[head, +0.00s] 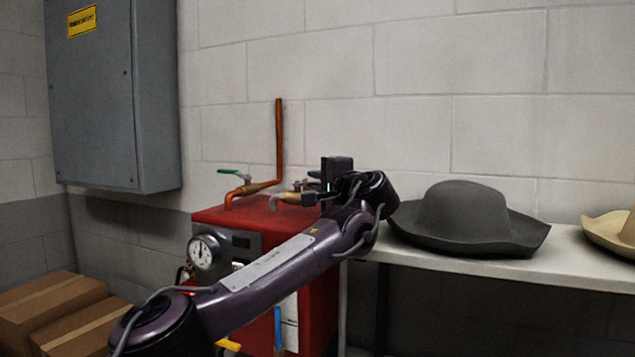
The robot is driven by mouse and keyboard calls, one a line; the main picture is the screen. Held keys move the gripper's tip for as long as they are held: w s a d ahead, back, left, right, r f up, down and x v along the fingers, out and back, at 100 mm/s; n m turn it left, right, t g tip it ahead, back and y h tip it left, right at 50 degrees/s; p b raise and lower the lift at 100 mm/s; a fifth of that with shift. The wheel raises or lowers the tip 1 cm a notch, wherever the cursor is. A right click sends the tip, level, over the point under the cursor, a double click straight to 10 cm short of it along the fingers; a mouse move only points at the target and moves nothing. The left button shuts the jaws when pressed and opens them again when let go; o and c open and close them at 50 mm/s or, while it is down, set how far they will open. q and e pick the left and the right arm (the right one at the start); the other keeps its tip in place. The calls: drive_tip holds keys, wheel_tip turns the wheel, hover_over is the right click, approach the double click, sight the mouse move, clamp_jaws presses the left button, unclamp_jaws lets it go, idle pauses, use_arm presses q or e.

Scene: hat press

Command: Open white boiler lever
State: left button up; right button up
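The red boiler (318,290) stands against the wall, with a round gauge (204,251) on its front. Two pipes with brass valves rise at its top. The left valve has a green lever (230,172). The right valve (298,185) is partly hidden by my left gripper, and I cannot make out a white lever clearly there. My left gripper (309,187) is at this right valve, above the boiler top. Its dark fingers appear apart, one higher and one lower. I cannot tell whether they touch the valve. My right gripper is out of view.
A grey shelf (575,262) right of the boiler holds a dark grey hat (468,215) and a tan hat (612,230). A copper pipe (279,140) rises behind the valves. A grey wall cabinet (100,110) hangs at upper left. Cardboard boxes (50,302) are at lower left.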

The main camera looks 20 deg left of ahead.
use_arm(q)
drive_tip(key=o, duration=0.4)
drive_tip(key=shift+s+a, duration=0.1)
drive_tip(key=shift+c, duration=0.2)
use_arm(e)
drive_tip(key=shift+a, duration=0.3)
